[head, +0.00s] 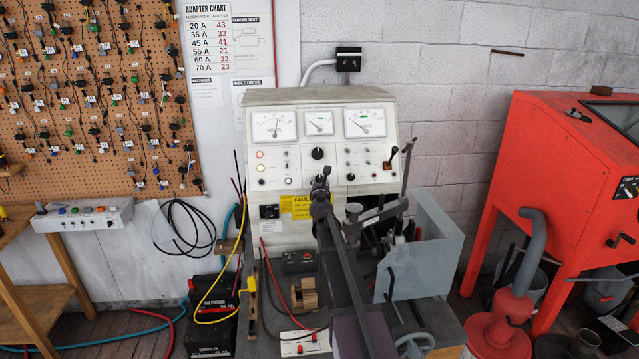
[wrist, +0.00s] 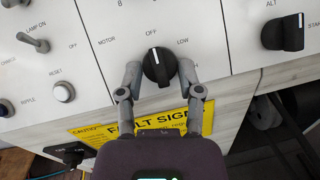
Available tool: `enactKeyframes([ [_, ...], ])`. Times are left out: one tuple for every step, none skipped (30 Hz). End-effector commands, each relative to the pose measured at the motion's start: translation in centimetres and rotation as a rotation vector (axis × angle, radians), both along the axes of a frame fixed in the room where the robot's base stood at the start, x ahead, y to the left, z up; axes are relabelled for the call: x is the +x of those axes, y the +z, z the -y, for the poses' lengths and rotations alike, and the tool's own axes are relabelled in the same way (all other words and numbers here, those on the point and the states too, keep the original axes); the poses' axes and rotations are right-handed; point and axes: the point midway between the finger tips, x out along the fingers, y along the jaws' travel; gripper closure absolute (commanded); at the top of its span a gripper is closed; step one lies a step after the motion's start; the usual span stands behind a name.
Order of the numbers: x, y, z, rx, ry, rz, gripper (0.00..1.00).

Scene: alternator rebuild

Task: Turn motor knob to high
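The motor knob (wrist: 159,66) is a round black knob with a white pointer line on the pale test panel. Its pointer aims up, roughly at the OFF mark. LOW is printed to its upper right, and the label further right is partly hidden by a finger. My gripper (wrist: 160,76) has one finger on each side of the knob, spread about its width. Whether the fingers touch it is hard to tell. In the head view my gripper (head: 321,183) is at the lower middle of the test bench panel (head: 375,97) and hides the knob.
Another black knob (wrist: 283,32), marked ALT, is to the right. Lamps and a reset button (wrist: 63,92) are to the left. A yellow warning label (wrist: 140,125) lies below the knob. A lever (head: 391,158) sticks out at the panel's right. A red cabinet (head: 545,170) stands further right.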

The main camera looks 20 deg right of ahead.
Motion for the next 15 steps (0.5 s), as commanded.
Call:
enactKeyframes([
  [0.05, 0.01, 0.02, 0.0, 0.0, 0.0, 1.0],
  [0.05, 0.01, 0.02, 0.0, 0.0, 0.0, 1.0],
  [0.05, 0.01, 0.02, 0.0, 0.0, 0.0, 1.0],
  [0.05, 0.01, 0.02, 0.0, 0.0, 0.0, 1.0],
  [0.05, 0.01, 0.02, 0.0, 0.0, 0.0, 1.0],
  [0.05, 0.02, 0.03, 0.001, -0.001, 0.0, 1.0],
  [0.05, 0.03, 0.03, 0.002, -0.002, 0.0, 1.0],
  [0.06, 0.03, 0.03, 0.004, -0.003, 0.001, 1.0],
  [0.07, 0.04, 0.02, 0.008, -0.005, 0.002, 1.0],
  [0.08, 0.05, 0.02, 0.012, -0.007, 0.003, 1.0],
  [0.08, 0.06, 0.01, 0.016, -0.009, 0.005, 1.0],
  [0.1, 0.09, 0.0, 0.023, -0.013, 0.006, 1.0],
  [0.1, 0.1, -0.01, 0.029, -0.016, 0.008, 1.0],
  [0.11, 0.12, -0.01, 0.036, -0.021, 0.009, 1.0],
  [0.13, 0.14, -0.02, 0.049, -0.028, 0.013, 1.0],
])
